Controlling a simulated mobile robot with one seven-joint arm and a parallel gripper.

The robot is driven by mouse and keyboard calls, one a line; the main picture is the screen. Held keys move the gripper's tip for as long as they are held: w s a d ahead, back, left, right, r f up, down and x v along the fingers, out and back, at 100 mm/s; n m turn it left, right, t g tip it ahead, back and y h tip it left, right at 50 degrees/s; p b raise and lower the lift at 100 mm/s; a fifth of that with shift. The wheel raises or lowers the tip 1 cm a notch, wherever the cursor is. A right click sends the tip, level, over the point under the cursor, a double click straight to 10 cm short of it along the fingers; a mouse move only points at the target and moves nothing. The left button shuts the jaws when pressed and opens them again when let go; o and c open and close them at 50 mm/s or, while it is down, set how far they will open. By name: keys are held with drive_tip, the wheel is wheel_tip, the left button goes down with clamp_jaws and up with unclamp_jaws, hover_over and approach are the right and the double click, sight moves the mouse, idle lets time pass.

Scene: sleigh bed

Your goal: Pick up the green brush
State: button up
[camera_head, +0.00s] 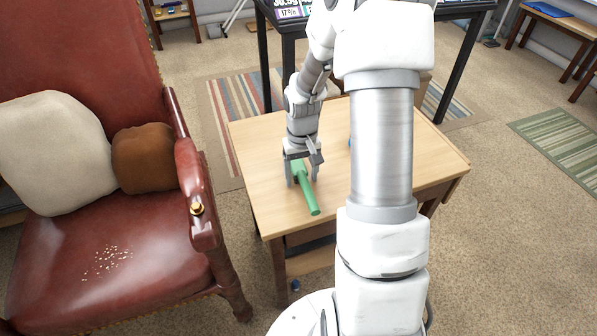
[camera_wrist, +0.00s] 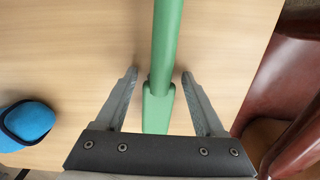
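The green brush (camera_head: 308,193) lies on the light wooden table (camera_head: 258,148), its handle pointing toward the table's front edge. My gripper (camera_head: 302,181) is over the brush's rear part, fingers pointing down. In the wrist view the brush (camera_wrist: 164,50) runs from the top edge down between the fingers of my gripper (camera_wrist: 157,75). The fingers are apart, with a gap on each side of the brush. The brush's wider end lies close to the gripper's palm. Whether the fingertips touch the table cannot be told.
A blue object (camera_wrist: 27,124) lies on the table at the left of the wrist view, mostly hidden by my arm in the head view. A red leather armchair (camera_head: 110,265) with cushions stands close to the table's left side. A dark-legged table (camera_head: 290,50) stands behind.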

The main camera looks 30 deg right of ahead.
sight(302, 172)
clamp_jaws()
drive_tip(key=shift+r+p, duration=0.3)
drive_tip(key=shift+r, duration=0.25)
wheel_tip(302, 172, up, 4)
drive_tip(key=shift+d+f+p, duration=0.1)
drive_tip(key=shift+p, duration=0.85)
drive_tip(key=s+d+r+p, duration=0.3)
drive_tip(key=s+d+r, duration=0.3)
drive_tip(key=s+d, duration=0.1)
drive_tip(key=shift+s+d, duration=0.4)
drive_tip(key=shift+s, duration=0.35)
drive_tip(key=shift+r, duration=0.1)
